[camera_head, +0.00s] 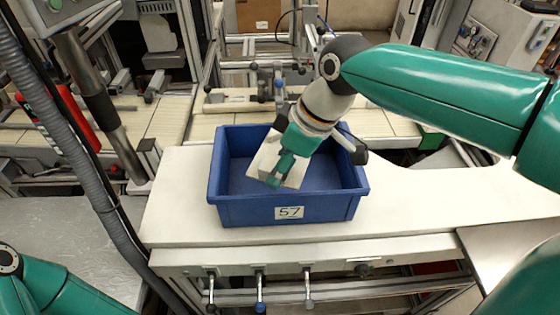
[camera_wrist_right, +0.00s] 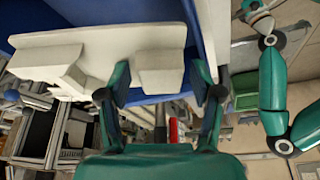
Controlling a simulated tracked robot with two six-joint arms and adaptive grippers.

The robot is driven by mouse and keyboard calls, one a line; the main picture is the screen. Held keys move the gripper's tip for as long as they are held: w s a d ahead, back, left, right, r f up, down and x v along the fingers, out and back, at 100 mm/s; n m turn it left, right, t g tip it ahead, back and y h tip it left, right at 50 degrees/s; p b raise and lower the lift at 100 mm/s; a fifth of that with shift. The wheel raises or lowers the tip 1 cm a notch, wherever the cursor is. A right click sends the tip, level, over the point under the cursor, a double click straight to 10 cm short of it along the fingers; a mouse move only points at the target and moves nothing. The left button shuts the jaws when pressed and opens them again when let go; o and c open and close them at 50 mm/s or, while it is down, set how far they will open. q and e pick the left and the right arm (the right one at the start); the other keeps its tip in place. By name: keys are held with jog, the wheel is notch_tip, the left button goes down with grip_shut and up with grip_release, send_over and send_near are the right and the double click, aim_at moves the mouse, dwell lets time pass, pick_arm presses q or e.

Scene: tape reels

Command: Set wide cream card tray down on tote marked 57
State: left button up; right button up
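The blue tote marked 57 (camera_head: 325,208) stands on a white bench, its number label on the front wall. The cream card tray (camera_head: 265,157) is tilted inside the tote's outline in the head view; whether it touches the tote is hidden. My right gripper (camera_head: 280,172) comes down from above over the tray.
The white bench top (camera_head: 420,195) is clear to the right of the tote and narrow to its left. A grey corrugated hose (camera_head: 75,150) runs down at the left. A slatted surface (camera_head: 220,122) with metal fixtures lies behind the bench.

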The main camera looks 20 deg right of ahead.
jog(key=shift+r, duration=0.1)
jog(key=shift+r+p, duration=0.5)
jog(key=shift+r, duration=0.15)
jog(key=v, duration=1.1)
jog(key=shift+s+r, duration=0.2)
